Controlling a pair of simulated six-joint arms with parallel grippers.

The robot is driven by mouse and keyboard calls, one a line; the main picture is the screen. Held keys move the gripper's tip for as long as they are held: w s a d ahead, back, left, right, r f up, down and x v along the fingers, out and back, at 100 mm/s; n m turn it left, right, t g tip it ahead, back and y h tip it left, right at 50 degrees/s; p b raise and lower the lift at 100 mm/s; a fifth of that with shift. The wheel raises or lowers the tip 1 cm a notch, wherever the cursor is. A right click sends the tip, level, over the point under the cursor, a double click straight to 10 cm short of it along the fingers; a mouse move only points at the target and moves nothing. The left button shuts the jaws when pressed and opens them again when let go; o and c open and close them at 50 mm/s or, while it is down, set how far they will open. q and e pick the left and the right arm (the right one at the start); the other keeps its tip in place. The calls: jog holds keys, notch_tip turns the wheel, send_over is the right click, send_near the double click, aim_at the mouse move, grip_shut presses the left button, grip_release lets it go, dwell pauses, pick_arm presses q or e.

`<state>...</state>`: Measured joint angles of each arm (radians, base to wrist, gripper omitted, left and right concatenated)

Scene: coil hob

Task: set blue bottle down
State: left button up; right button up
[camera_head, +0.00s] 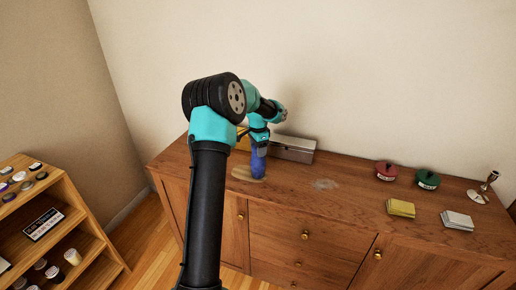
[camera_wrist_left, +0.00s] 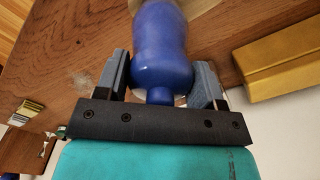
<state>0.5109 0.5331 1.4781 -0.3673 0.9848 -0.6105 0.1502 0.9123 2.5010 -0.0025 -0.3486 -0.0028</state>
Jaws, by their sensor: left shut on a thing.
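The blue bottle (camera_head: 258,166) is upright above or on a round tan patch (camera_head: 240,172) on the wooden sideboard; I cannot tell whether its base touches. My left gripper (camera_head: 262,149) is shut on the bottle from above. In the left wrist view, the fingers of my left gripper (camera_wrist_left: 161,76) stand on either side of the bottle (camera_wrist_left: 160,42) near its neck and shoulder. My right gripper is in neither view.
A metal box (camera_head: 293,149) stands close to the bottle's right, by the wall. Further right are a red pot (camera_head: 387,171), a green pot (camera_head: 428,180), a yellow stack (camera_head: 400,208), a white stack (camera_head: 457,219) and a candlestick (camera_head: 484,189). A pale smudge (camera_head: 323,184) marks the otherwise bare middle.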

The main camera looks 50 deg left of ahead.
pick_arm(q)
jog(key=o, duration=1.5)
notch_tip(320, 180, up, 12)
jog(key=shift+r, duration=0.15)
